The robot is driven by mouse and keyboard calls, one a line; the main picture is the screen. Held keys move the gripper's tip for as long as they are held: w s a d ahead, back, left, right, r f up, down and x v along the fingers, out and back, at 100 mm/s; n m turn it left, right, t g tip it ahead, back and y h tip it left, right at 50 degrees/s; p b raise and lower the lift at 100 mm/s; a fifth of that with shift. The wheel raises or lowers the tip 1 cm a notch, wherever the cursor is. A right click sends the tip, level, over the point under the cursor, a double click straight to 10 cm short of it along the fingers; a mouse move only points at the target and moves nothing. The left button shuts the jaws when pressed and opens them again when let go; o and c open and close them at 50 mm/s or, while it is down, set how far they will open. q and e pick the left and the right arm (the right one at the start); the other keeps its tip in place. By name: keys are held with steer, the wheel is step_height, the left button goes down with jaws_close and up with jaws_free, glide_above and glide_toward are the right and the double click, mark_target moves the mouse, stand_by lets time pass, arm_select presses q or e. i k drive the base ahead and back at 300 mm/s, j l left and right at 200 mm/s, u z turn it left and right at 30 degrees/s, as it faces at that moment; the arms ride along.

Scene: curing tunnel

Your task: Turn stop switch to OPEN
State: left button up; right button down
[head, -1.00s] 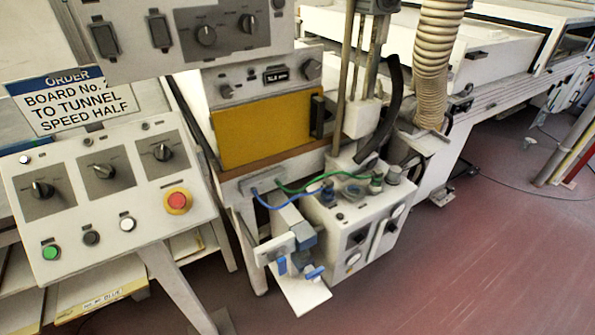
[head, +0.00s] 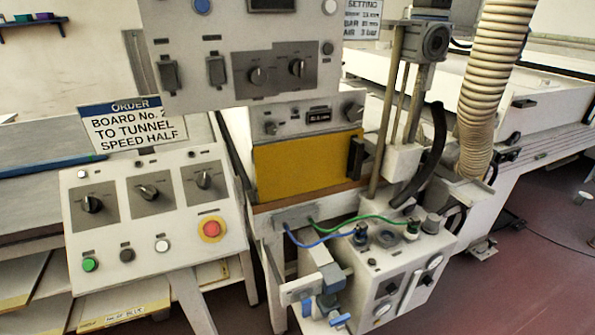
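No switch in the head view bears a label I can read as "stop" or "OPEN". The sloped white console (head: 150,225) at the left carries three black rotary knobs on grey plates: a left knob (head: 92,203), a middle knob (head: 148,192) and a right knob (head: 204,181). A red mushroom button (head: 211,229) on a yellow ring sits below the right knob. The upper panel (head: 205,30) has two more rotary knobs, one at its left (head: 258,76) and one at its right (head: 297,68). Neither of my grippers is in view.
An order sign (head: 133,124) stands behind the console. A control box (head: 395,272) with hoses and knobs stands at centre right, beside a bracket with blue levers (head: 327,306). A ribbed duct (head: 490,90) hangs at the right. Red floor (head: 545,240) is open at lower right.

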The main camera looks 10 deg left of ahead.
mark_target(203, 181)
steer(key=u, duration=1.3)
